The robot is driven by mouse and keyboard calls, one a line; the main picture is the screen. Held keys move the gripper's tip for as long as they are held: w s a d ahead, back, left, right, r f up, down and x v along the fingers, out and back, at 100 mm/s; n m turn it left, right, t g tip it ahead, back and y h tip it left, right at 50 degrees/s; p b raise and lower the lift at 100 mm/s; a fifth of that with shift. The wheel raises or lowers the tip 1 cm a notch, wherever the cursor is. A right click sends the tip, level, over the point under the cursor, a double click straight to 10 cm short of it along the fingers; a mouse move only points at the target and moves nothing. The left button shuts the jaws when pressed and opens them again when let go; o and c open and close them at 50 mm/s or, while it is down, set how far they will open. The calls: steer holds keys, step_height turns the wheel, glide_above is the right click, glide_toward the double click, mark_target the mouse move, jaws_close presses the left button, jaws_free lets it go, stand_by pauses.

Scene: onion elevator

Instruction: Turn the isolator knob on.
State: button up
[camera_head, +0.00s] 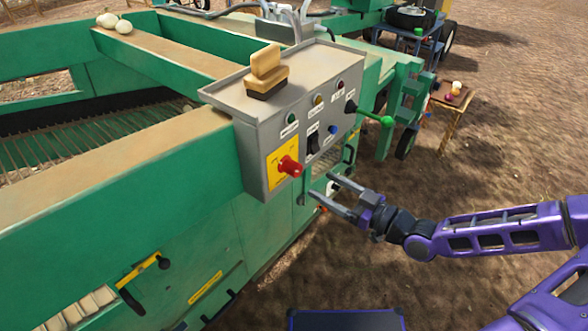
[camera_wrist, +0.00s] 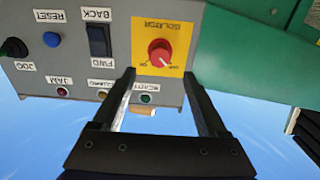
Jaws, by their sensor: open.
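The red isolator knob (camera_head: 289,166) sits on a yellow plate (camera_head: 283,151) at the lower left of the grey control box (camera_head: 262,135). In the wrist view, which is upside down, the knob (camera_wrist: 159,50) is on its yellow plate (camera_wrist: 177,31) marked ISOLATOR. Small labels stand at the plate's lower edge in that view; a pale mark on the knob seems to face the lower right one, probably OFF. My gripper (camera_head: 321,187) is open and empty, to the right of the knob and apart from it. In the wrist view its fingers (camera_wrist: 159,74) lie either side, below the knob.
The box also carries a black rocker switch (camera_head: 313,143), a blue button (camera_head: 332,129) and several lamps. A brush (camera_head: 267,74) rests on its top. A green-knobbed lever (camera_head: 387,122) stands to the right. Green machine framework (camera_head: 120,190) extends left; open ground lies right.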

mark_target(298, 171)
steer(key=x, duration=1)
steer(key=shift+w, duration=0.1)
jaws_close()
